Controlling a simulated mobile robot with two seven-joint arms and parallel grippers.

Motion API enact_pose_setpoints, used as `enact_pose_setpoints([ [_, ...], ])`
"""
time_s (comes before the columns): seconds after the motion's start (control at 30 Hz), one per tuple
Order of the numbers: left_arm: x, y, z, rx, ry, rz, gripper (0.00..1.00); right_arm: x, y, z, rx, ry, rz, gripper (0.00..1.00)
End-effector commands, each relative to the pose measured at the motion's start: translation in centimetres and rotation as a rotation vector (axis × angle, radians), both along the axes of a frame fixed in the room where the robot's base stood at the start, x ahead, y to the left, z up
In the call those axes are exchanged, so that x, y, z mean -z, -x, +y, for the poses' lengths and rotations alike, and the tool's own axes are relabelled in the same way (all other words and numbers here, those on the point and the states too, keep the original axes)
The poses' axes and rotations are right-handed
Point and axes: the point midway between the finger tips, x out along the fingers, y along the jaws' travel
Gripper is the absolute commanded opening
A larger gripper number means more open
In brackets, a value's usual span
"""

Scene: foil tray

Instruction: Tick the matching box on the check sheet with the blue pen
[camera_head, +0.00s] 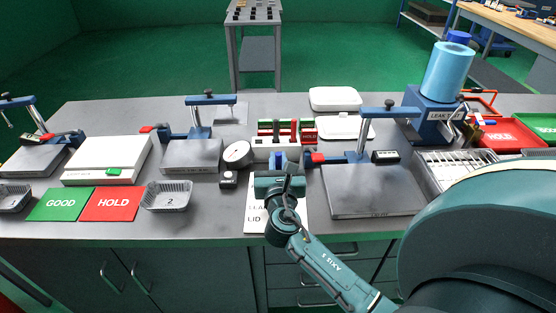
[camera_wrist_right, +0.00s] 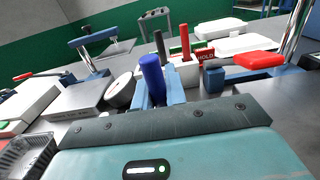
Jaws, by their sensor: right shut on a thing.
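The white check sheet (camera_head: 299,222) lies flat near the front edge of the table. Part of its print shows, with "LID" readable, but my right arm hides its middle and its boxes. My right gripper (camera_head: 279,170) is above the sheet's far part, shut on the blue pen (camera_head: 279,159). In the right wrist view the blue pen (camera_wrist_right: 152,76) stands roughly upright between the blue fingers (camera_wrist_right: 157,98). The pen's tip is hidden, so I cannot tell whether it touches the paper. My left gripper is out of view.
A foil tray marked 2 (camera_head: 168,197) sits beside the red HOLD mat (camera_head: 110,204).

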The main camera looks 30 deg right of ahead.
Motion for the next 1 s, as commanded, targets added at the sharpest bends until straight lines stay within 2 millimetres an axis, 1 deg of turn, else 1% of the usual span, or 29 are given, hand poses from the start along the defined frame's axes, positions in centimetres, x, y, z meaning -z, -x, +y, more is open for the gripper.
enact_pose_setpoints([
  [0.03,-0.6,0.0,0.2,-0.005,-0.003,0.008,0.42,-0.9,0.0,0.0,0.0,0.001,0.001,0.0],
  [0.27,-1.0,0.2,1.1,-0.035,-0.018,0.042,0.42,-2.8,0.0,0.0,0.0,0.001,0.001,0.0],
  [0.47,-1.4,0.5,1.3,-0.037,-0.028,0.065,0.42,-4.2,0.0,0.0,0.0,0.0,0.001,0.0],
  [0.7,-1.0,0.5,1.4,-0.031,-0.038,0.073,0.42,-4.3,0.0,0.0,0.0,0.001,0.001,0.0],
  [1.0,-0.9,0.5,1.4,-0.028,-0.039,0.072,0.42,-4.3,0.0,0.0,0.0,0.001,0.001,0.0],
])
